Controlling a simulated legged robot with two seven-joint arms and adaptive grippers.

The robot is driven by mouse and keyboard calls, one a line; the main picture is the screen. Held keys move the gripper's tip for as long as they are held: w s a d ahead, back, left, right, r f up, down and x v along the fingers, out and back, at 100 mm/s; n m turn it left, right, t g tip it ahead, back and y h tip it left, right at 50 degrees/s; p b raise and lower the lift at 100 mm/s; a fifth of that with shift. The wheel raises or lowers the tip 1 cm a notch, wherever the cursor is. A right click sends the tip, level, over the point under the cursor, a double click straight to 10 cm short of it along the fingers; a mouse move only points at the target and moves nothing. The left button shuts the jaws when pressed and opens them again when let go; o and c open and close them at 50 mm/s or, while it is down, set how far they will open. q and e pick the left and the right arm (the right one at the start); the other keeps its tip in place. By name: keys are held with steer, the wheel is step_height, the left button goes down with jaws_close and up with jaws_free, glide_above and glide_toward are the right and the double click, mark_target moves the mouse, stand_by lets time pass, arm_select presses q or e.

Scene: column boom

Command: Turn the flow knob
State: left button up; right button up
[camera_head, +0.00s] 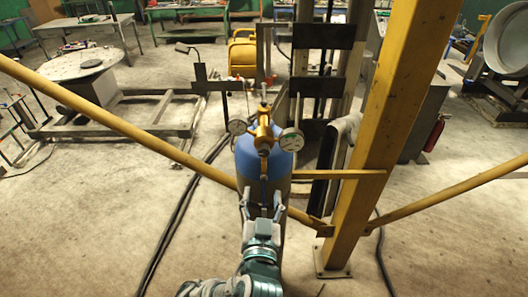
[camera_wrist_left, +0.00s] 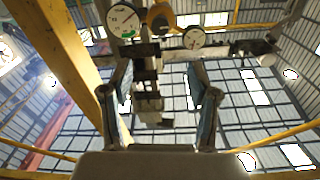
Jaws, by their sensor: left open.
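A blue gas cylinder (camera_head: 246,158) stands upright in the middle of the head view. A yellow regulator (camera_head: 263,132) sits on top of it, with a round gauge (camera_head: 291,140) on the right and another (camera_head: 237,127) on the left. The flow knob cannot be told apart clearly from the regulator. My left gripper (camera_head: 261,196) is open, in front of the cylinder and below the regulator in the picture. In the left wrist view its fingers (camera_wrist_left: 160,80) are apart with nothing held. The regulator (camera_wrist_left: 160,18) and both gauges show above the fingertips there. My right gripper is out of view.
A thick yellow post (camera_head: 375,130) stands just right of the cylinder. A slanting yellow brace (camera_head: 120,115) runs in from the left and passes near my left gripper. Dark hoses (camera_head: 180,205) lie on the floor.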

mark_target(264, 154)
arm_select(q)
steer(key=w+p, duration=0.3)
steer(key=w, duration=1.1)
steer(key=shift+w+d, duration=0.2)
steer(key=shift+w+p, duration=0.35)
steer(key=shift+w, duration=0.25)
jaws_close()
